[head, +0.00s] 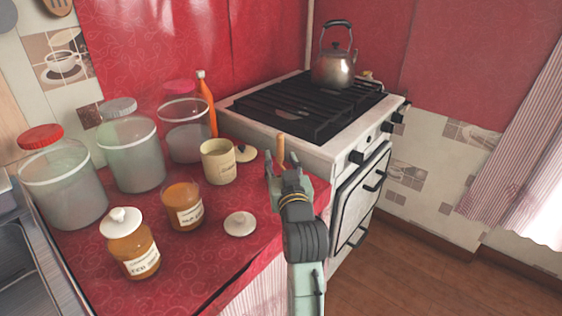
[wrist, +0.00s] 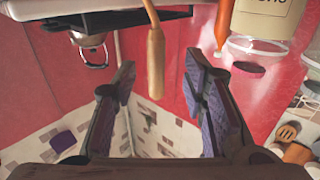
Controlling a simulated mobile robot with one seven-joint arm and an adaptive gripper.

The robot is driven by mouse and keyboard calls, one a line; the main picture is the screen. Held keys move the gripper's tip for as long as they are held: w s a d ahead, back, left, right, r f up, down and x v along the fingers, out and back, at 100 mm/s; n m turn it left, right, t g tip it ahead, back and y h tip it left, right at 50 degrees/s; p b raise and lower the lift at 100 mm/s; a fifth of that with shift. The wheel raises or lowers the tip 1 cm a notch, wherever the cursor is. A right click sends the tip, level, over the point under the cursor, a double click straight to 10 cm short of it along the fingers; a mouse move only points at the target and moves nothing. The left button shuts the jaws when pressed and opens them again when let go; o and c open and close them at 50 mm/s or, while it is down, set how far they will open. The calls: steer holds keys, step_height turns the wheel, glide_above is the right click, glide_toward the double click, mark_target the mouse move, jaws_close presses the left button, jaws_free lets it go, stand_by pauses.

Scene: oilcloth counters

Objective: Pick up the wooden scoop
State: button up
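The wooden scoop (head: 281,148) shows in the head view as a short upright tan stick at the counter's edge by the stove, just beyond my gripper. In the wrist view its handle (wrist: 155,55) comes down from the top edge between the two fingers. Its other end is out of that frame. My gripper (head: 282,168) is open. In the wrist view the gripper (wrist: 160,95) has clear gaps on both sides of the handle, and neither finger touches it.
The red counter (head: 185,255) holds jars, including a cream jar (head: 218,162), an amber jar (head: 182,205) and a white-lidded jar (head: 130,240). A loose white lid (head: 240,224) lies left of my arm. The stove (head: 300,125) with a kettle (head: 335,65) stands behind.

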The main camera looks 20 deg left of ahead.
mark_target(281, 151)
steer(key=w, duration=0.1)
steer(key=w+a+p, duration=0.1)
steer(key=w+r, duration=0.1)
steer(key=shift+w+a+p, duration=0.25)
steer(key=shift+p, duration=0.1)
steer(key=shift+w+a, duration=0.3)
steer(key=shift+w, duration=0.2)
steer(key=shift+c, duration=0.4)
jaws_close()
